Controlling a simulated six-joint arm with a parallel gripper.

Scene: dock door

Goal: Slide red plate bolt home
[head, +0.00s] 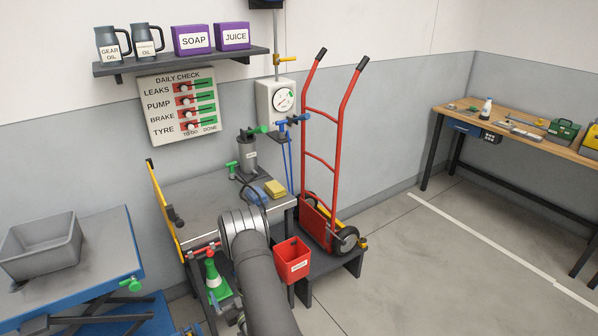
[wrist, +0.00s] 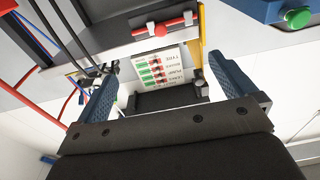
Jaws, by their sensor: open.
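The red bolt (head: 204,250) sits on the front edge of the grey table (head: 190,195), just left of my arm in the head view. In the wrist view the bolt (wrist: 164,27) lies across the table's edge, with a rounded red knob and pale end pieces. My gripper (wrist: 166,65) is open and empty. Its two blue fingers stand wide apart, and the bolt shows beyond them in the gap, apart from both. In the head view my own arm hides the gripper. I cannot tell how far the bolt is slid.
A yellow upright panel (head: 165,212) stands at the table's left edge, with dark knobs beside it. A red bin (head: 291,260) and a red hand truck (head: 320,160) stand right of my arm. A blue lift table (head: 110,245) is at left. Cables hang near the fingers in the wrist view.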

